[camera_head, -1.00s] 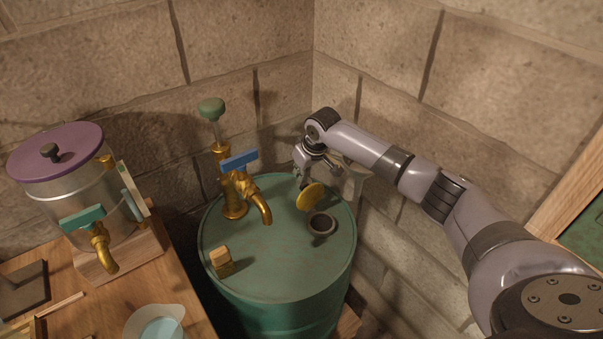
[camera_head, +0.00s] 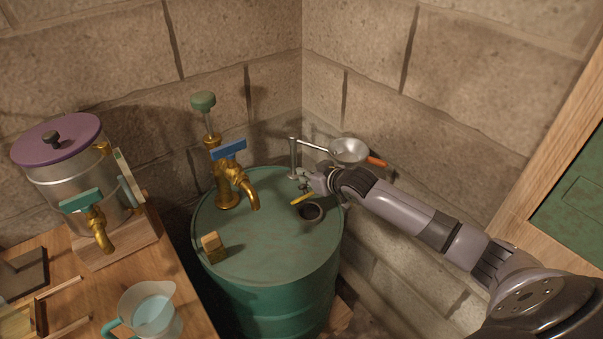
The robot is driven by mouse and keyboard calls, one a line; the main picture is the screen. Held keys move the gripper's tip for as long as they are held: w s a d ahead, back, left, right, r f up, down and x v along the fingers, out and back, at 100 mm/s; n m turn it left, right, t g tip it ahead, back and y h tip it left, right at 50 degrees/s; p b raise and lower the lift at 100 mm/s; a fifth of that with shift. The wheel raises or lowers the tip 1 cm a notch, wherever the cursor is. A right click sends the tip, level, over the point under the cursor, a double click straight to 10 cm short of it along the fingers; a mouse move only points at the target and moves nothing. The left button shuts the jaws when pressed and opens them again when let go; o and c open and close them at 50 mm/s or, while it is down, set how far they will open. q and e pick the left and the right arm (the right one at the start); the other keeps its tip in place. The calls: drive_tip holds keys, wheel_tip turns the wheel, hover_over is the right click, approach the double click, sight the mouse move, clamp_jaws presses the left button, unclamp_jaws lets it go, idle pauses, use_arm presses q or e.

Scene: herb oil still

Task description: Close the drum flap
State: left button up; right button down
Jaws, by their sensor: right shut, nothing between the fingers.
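The green drum (camera_head: 265,245) stands in the corner. On its top is a round dark opening (camera_head: 311,212) with a raised rim. The yellow flap (camera_head: 302,199) shows nearly edge-on just behind and above this opening, tilted and not lying over it. The opening is still uncovered. My right gripper (camera_head: 306,183) is shut and empty, just behind the flap. It is close to the flap, but I cannot tell whether they touch. My left gripper is out of view.
A brass tap with a blue handle (camera_head: 229,150) and a green-knobbed plunger (camera_head: 203,102) rise from the drum top. A funnel (camera_head: 349,151) on a metal arm is behind my right wrist. A wooden bench with a steel pot (camera_head: 80,187) and a jug (camera_head: 152,309) is left.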

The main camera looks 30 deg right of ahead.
drive_tip(key=s+f+t+b, duration=0.1)
drive_tip(key=t+b, duration=0.1)
drive_tip(key=s+f+t+b, duration=0.1)
drive_tip(key=s+t+b, duration=0.1)
drive_tip(key=b, duration=0.1)
drive_tip(key=s+f+t+y+b, duration=0.1)
drive_tip(key=s+f+t+b, duration=0.1)
drive_tip(key=shift+s+d+b, duration=0.25)
drive_tip(key=shift+d+b, duration=0.05)
drive_tip(key=shift+d, duration=0.1)
drive_tip(key=shift+s+f+t, duration=0.15)
drive_tip(key=shift+s+t, duration=0.1)
drive_tip(key=shift+t, duration=0.25)
drive_tip(key=shift+s+d+f+b, duration=0.1)
drive_tip(key=shift+s+f+b, duration=0.25)
drive_tip(key=shift+s+b, duration=0.2)
drive_tip(key=shift+s+f, duration=0.3)
drive_tip(key=shift+f, duration=0.35)
wheel_tip(320, 180, up, 5)
drive_tip(key=p, duration=0.4)
drive_tip(key=s+d+f+b, duration=0.1)
drive_tip(key=s+f, duration=0.2)
drive_tip(key=s, duration=0.6)
drive_tip(key=shift+s+d+f+b, duration=0.2)
drive_tip(key=shift+f+b, duration=0.2)
